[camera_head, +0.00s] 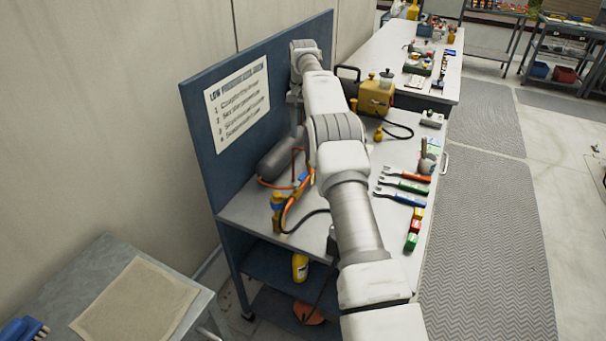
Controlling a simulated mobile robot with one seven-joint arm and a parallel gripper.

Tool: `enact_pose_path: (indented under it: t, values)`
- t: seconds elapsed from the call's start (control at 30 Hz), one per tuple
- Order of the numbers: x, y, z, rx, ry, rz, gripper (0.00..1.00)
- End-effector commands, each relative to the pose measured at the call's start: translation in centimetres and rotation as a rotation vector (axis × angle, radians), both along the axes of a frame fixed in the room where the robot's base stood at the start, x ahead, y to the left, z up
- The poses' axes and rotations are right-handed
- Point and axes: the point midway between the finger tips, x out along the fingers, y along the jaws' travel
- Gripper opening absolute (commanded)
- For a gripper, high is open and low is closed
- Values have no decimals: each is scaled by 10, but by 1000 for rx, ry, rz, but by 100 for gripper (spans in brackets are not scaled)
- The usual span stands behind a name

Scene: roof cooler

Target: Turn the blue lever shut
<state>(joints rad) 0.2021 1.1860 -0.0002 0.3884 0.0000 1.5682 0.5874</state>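I cannot make out the blue lever for certain. Small blue parts (304,177) show among orange and yellow fittings (284,212) on the left of the workbench (258,215), beside a dark grey cylinder (282,158). These parts are too small to tell a lever or its position. My arm reaches across the bench toward the blue back panel (207,131). My gripper's fingers cannot be made out near the arm's far end, which is by the panel's upper right, so its opening is unclear. My arm hides part of the bench's middle.
A yellow pump-like unit (376,96) with a black hose stands behind my arm. Wrenches with coloured handles (403,183) and coloured blocks (414,230) lie right of it. A second table (389,43) stands beyond. A side table (118,256) is at lower left. The right floor is clear.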

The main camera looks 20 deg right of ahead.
Motion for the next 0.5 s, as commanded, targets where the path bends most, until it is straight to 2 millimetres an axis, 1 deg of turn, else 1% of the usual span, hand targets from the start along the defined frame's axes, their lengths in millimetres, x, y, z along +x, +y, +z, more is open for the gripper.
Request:
enact_pose_path:
  t: [0.03,0.1,0.17,0.4,0.5]
  values:
    - [-1,0,-16,1,4,0,52]
    - [-1,0,-31,0,3,0,52]
    - [-1,0,-43,1,4,0,52]
    - [-1,0,-94,1,3,0,52]
    - [-1,0,-112,1,3,0,52]
